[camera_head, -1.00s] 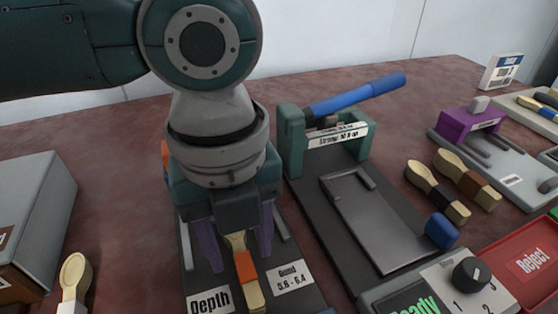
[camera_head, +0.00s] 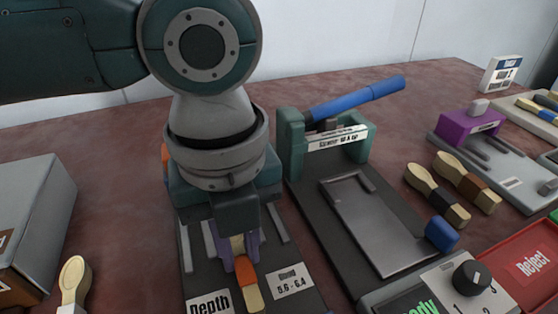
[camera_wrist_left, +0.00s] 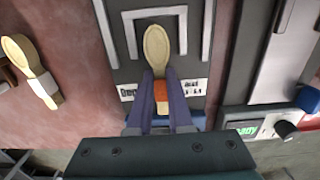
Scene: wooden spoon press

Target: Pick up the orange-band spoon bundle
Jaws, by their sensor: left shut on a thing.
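The orange-band spoon bundle (camera_head: 249,288) lies on the dark depth gauge plate (camera_head: 200,280), pointing away from me. Its orange band shows just in front of the fingers in the head view. In the left wrist view its pale spoon bowl (camera_wrist_left: 157,45) sits inside the grey bracket on the plate, and the band is between the fingers. My left gripper (camera_head: 239,256) is shut on the bundle, with one purple finger on each side of it. The gripper hides the bowl end in the head view. My right gripper is not in view.
A press with a blue lever (camera_head: 355,97) and a metal tray stands just right. Two other spoon bundles (camera_head: 450,190) lie beyond it. A red reject tray (camera_head: 520,262) is at right front. A grey box (camera_head: 35,225) and another spoon (camera_head: 74,283) are at left.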

